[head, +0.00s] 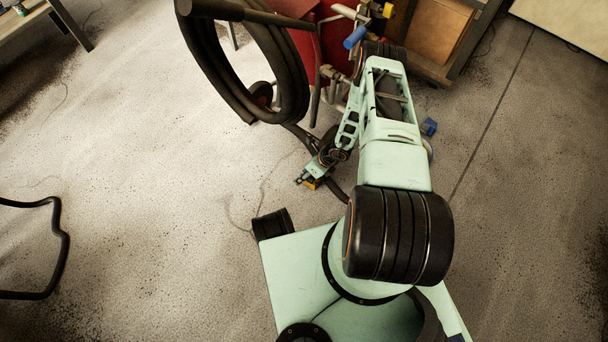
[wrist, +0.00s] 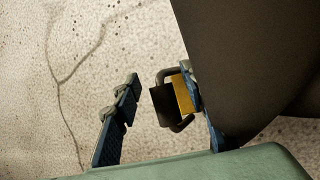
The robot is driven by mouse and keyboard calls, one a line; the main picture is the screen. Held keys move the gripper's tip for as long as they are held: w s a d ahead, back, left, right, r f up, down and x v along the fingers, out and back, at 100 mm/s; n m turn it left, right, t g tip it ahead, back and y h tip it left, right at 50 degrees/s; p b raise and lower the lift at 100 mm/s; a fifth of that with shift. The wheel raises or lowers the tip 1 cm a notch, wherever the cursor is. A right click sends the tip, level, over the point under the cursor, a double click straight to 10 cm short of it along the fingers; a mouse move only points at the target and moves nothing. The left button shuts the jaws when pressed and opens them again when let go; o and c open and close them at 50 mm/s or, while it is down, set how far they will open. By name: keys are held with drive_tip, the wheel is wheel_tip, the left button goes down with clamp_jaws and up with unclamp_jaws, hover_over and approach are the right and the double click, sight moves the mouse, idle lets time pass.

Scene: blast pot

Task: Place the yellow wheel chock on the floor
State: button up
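The yellow wheel chock (wrist: 183,94) shows in the wrist view as a small block with a yellow face, a dark face and a dark looped handle. It lies between the fingers of my gripper (wrist: 160,80), close to the right finger. A clear gap separates it from the left finger, so my gripper looks open. I cannot tell whether the chock touches the right finger or rests on the floor. In the head view the chock (head: 312,183) is a small yellow patch beside my gripper (head: 302,179), low near the floor and partly hidden.
A thick black hose coil (head: 287,75) hangs from a bar at upper left of my arm. A red vessel (head: 313,45) with pipe fittings stands behind. A large dark curved thing (wrist: 240,50) fills the wrist view's right. Speckled floor (head: 140,190) at left is mostly open.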

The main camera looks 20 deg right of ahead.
drive_tip(key=shift+s, duration=0.1)
drive_tip(key=v, duration=1.2)
drive_tip(key=shift+d, duration=0.1)
idle(0.4)
